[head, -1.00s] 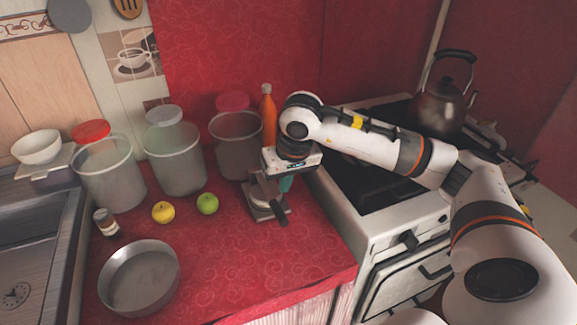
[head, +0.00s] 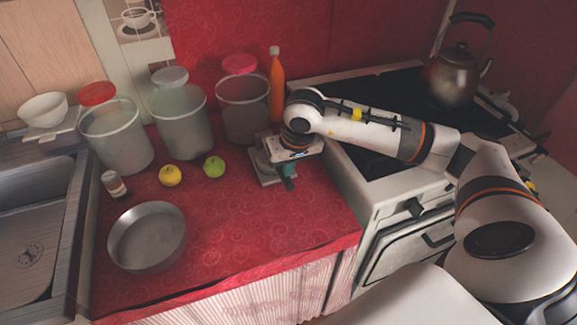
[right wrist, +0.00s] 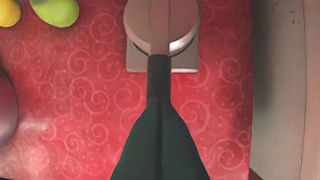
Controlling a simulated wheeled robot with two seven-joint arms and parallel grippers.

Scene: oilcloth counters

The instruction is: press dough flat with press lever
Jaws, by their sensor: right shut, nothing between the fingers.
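The press (head: 268,176) is a small grey metal device standing on the red counter, right of the apples. In the right wrist view its round, pale upper plate (right wrist: 140,30) lies over a squarish base (right wrist: 185,62). My right gripper (head: 289,184) has dark teal fingers and points down at the press's near side. In the right wrist view its shut fingertips (right wrist: 159,68) overlap the press's near edge; nothing is between them. Whether they touch the lever cannot be told. No dough shows; the inside of the press is hidden. My left gripper is out of view.
A yellow apple (head: 170,176), a green apple (head: 214,167), a small jar (head: 114,184) and a round metal pan (head: 147,238) stand left of the press. An orange bottle (head: 276,88) and lidded tubs (head: 243,112) stand behind. The stove (head: 375,190) borders on the right.

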